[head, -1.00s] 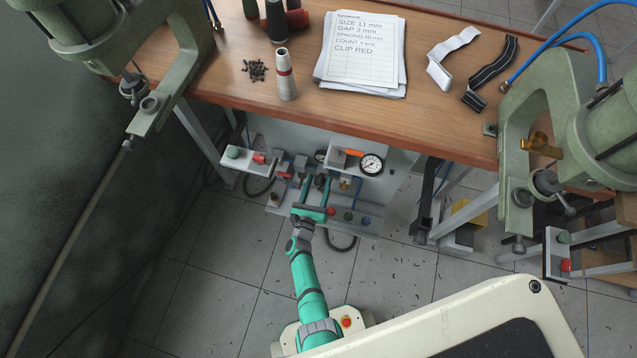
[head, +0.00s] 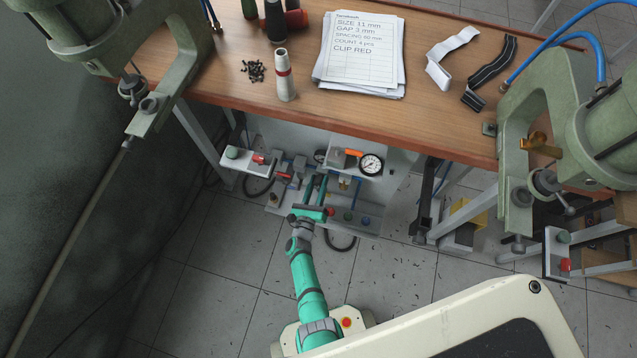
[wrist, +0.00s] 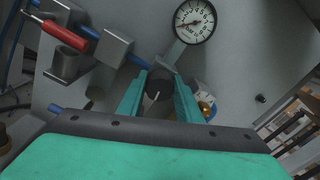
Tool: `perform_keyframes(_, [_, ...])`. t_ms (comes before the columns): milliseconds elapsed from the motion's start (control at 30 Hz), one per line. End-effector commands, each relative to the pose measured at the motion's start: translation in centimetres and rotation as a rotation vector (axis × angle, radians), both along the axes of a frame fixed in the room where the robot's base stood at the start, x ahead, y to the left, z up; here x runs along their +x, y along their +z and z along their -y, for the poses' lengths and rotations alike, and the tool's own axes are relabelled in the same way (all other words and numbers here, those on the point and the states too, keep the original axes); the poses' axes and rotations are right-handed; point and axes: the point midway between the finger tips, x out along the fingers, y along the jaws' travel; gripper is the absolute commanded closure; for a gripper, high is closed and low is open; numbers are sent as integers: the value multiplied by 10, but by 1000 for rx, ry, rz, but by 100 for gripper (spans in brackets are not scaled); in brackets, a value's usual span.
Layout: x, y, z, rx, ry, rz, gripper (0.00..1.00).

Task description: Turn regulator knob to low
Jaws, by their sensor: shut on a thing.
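The regulator knob (wrist: 156,87) is dark and round with a white pointer mark, and sits between my two teal fingers in the wrist view. My gripper (wrist: 160,90) is shut on it, with a finger on each side. In the wrist view, the white mark slants down and left from the right. In the head view my gripper (head: 315,188) reaches under the workbench, beside the gauge (head: 371,165). The knob itself is hard to make out there.
A red-handled valve (wrist: 62,34) and grey fittings on blue pipe lie left of my fingers in the wrist view. A brass fitting (wrist: 205,108) is close on the right. The wooden bench top (head: 420,115) overhangs the panel. Floor in front is clear.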

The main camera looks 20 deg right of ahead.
Motion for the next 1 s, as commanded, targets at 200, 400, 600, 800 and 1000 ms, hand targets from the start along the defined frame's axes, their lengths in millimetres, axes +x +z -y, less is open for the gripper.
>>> perform_keyframes(200, [-1, -1, 0, -154, -1, -104, 91])
perform_keyframes(400, [-1, -1, -1, -314, -1, -211, 91])
perform_keyframes(600, [-1, -2, -1, -471, -1, -317, 91])
perform_keyframes(800, [-1, -2, -2, -628, 1, -424, 91])
perform_keyframes(1000, [0, -3, -2, -786, 1, -530, 91])
